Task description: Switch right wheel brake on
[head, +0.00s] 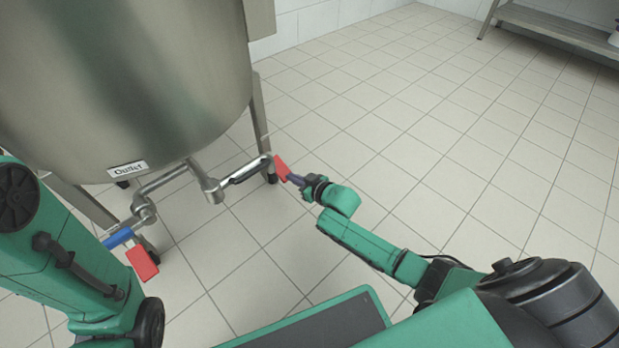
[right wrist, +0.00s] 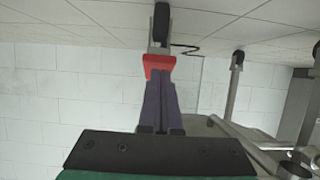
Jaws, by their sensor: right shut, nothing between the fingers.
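The right wheel brake is a red pedal (head: 281,169) on the caster wheel (head: 271,178) under the tank's right leg. In the right wrist view the red brake (right wrist: 158,64) sits directly ahead of the fingertips, with the dark wheel (right wrist: 160,22) behind it. My right gripper (head: 291,178) is shut and empty, its purple fingers (right wrist: 158,84) pointing at the brake. The tips are at the pedal's edge and seem to touch it; exact contact is hard to tell. My left arm shows at the left, but its gripper is not visible.
The steel tank (head: 120,75) carries an outlet pipe (head: 165,180) and a blue handle (head: 118,238). Another red brake pedal (head: 142,263) is at the lower left. Tiled floor (head: 420,120) is clear to the right. A steel shelf (head: 555,28) stands far right.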

